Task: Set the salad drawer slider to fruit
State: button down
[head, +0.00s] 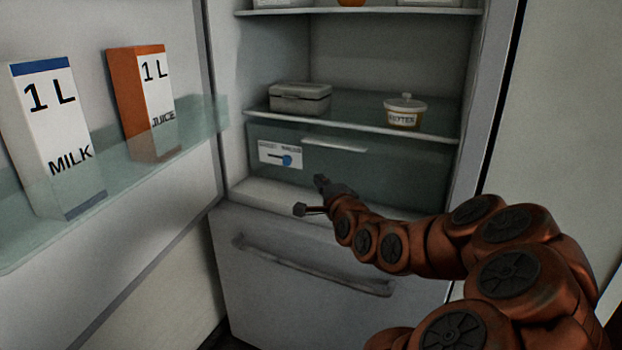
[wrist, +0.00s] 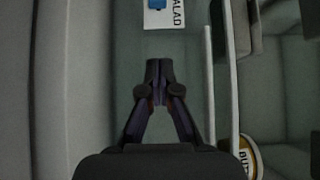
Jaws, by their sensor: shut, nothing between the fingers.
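The salad drawer (head: 375,175) is a greenish see-through bin under the lower fridge shelf. A white label panel (head: 270,153) on its front left carries two words, too blurred to read in the head view. The blue slider knob (head: 287,160) sits at the right end of its track. In the wrist view the knob (wrist: 156,4) is cut by the top edge, beside the word SALAD on the panel (wrist: 176,22). My gripper (head: 320,181) is shut and empty, to the right of and below the panel in the head view. Its closed fingertips (wrist: 158,66) are apart from the knob.
A pale drawer handle (head: 335,144) lies right of the panel. A grey box (head: 300,98) and a butter tub (head: 405,112) stand on the shelf above. The open door holds milk (head: 55,140) and juice (head: 140,100) at left. A lower drawer with a bar handle (head: 310,270) is below.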

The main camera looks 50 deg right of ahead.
aim_at(291, 160)
jog(key=shift+r+p+x, duration=0.2)
jog(key=shift+p+x, duration=0.95)
jog(key=shift+p, duration=2.1)
jog(key=shift+w+d+f+p, duration=0.1)
jog(key=shift+w+d+p, duration=0.15)
jog(key=shift+w+p, duration=0.45)
jog(key=shift+w+d+p, duration=0.2)
jog(key=shift+w+p, duration=0.3)
jog(key=shift+p, duration=0.3)
jog(key=b+x, duration=0.1)
jog(key=x, duration=0.4)
jog(key=shift+f, duration=0.1)
jog(key=shift+w+a, duration=0.3)
jog(key=shift+w, duration=0.65)
jog(key=shift+w+a, duration=0.25)
jog(key=shift+w, duration=0.6)
jog(key=shift+w, duration=0.1)
